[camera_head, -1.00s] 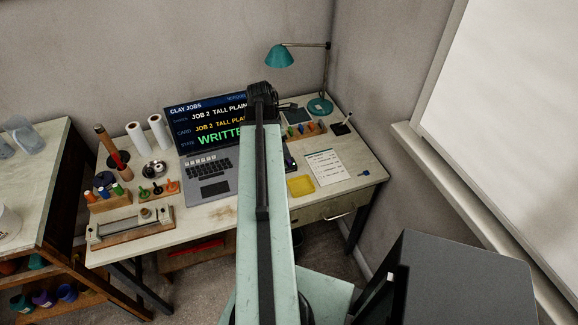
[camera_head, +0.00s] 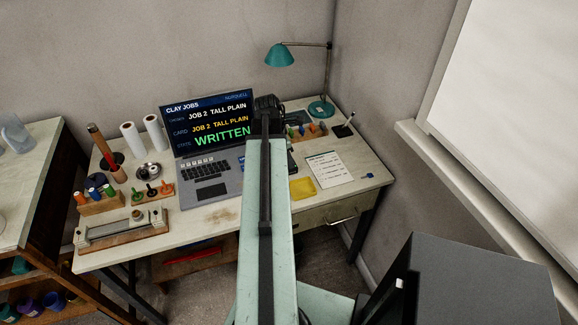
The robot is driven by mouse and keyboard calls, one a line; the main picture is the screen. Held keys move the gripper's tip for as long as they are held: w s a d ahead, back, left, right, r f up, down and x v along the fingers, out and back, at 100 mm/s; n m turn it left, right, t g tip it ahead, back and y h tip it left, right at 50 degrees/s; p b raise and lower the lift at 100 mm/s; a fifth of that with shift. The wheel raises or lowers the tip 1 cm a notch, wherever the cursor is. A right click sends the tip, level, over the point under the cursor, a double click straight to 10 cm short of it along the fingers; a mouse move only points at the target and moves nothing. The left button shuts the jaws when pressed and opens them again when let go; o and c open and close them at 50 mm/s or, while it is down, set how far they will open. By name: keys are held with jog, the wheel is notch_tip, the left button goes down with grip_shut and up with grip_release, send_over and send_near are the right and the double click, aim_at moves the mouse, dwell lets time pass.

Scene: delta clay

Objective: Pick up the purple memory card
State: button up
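I cannot make out a purple memory card in this view. It may be too small to tell or hidden behind my arm. A laptop (camera_head: 205,172) stands open on the desk, and its screen reads "JOB 2 TALL PLAIN" and "WRITTEN". A dark device beside the laptop's right edge is mostly covered by my arm. My gripper (camera_head: 268,106) is at the dark far end of my pale green arm, over the laptop's right side in the picture. Its fingers cannot be made out, so I cannot tell whether it is open or shut.
A wooden rack of small coloured pieces (camera_head: 307,132) stands at the back right, near a teal lamp (camera_head: 281,55). A written sheet (camera_head: 329,168) and yellow cloth (camera_head: 302,188) lie on the right. Racks of tools and two white rolls (camera_head: 133,138) fill the left.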

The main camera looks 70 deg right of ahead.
grip_shut()
jog(key=shift+r, duration=0.1)
notch_tip(320, 180, up, 10)
jog(key=p, duration=1)
